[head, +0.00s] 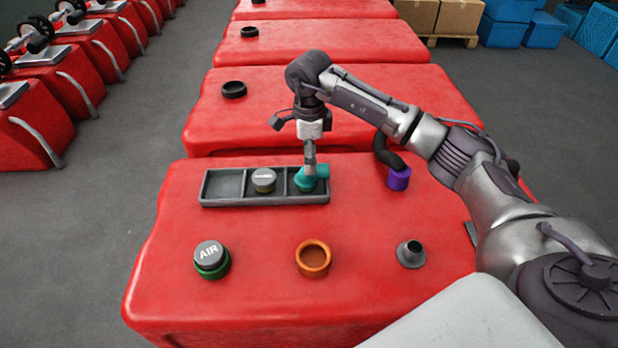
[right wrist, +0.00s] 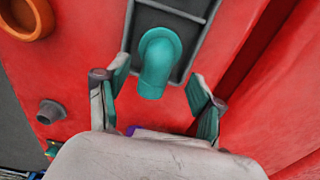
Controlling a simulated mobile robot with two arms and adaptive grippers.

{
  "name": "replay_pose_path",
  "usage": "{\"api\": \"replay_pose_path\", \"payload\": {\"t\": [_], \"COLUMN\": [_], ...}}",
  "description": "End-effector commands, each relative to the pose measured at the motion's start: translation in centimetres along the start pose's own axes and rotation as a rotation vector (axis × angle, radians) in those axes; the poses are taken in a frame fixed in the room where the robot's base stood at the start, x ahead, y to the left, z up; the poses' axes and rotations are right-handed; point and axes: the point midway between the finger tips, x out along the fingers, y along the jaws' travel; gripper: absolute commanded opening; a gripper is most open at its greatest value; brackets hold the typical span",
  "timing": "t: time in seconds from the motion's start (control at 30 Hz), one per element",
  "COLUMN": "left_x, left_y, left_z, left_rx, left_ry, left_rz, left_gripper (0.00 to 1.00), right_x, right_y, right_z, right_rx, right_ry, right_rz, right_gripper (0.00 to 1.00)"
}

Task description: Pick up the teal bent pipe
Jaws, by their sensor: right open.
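The teal bent pipe (head: 307,180) stands in the right compartment of the dark grey tray (head: 222,187) on the red tank. My right gripper (head: 309,160) points down just above it. In the right wrist view the teal bent pipe (right wrist: 160,58) lies ahead and between the two fingers of the open right gripper (right wrist: 159,86), with gaps on both sides. I cannot tell how far the fingertips are above it. My left gripper is not in view.
A grey cap (head: 263,179) sits in the tray's middle compartment; the left one is empty. An AIR cap on a green ring (head: 211,260), an orange ring (head: 313,259), a grey flanged fitting (head: 410,254) and a purple-ended black pipe (head: 398,178) stand on the red tank (head: 200,310).

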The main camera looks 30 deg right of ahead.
Motion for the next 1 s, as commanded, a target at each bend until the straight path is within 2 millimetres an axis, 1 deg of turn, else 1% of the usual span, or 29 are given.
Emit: {"api": "replay_pose_path", "payload": {"t": [0.03, 0.27, 0.43, 0.53, 0.63, 0.83, 0.87, 1.0], "left_x": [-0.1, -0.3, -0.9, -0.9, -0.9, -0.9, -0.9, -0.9], "left_y": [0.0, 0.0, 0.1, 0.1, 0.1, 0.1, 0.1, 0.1], "left_z": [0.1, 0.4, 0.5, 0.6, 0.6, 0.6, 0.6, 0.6], "left_rx": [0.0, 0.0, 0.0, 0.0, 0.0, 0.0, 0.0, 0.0], "left_ry": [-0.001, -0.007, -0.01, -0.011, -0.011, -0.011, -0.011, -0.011], "left_rz": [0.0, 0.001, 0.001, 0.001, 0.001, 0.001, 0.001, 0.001], "left_gripper": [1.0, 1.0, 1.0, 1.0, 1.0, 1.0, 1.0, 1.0], "right_x": [0.7, 2.3, 4.9, 6.2, 6.8, 6.9, 6.9, 6.9], "right_y": [0.0, 0.1, 0.3, 0.2, 0.2, 0.1, 0.1, 0.1], "right_z": [0.0, 0.1, 0.2, 0.2, 0.2, 0.2, 0.2, 0.2], "right_rx": [0.001, 0.0, -0.001, 0.001, 0.001, 0.0, 0.0, 0.0], "right_ry": [0.0, 0.0, 0.001, 0.0, 0.0, -0.001, -0.001, -0.001], "right_rz": [0.001, 0.001, 0.004, 0.001, 0.0, -0.002, -0.002, -0.002], "right_gripper": [0.67, 0.67, 0.67, 0.67, 0.67, 0.67, 0.66, 0.42]}}
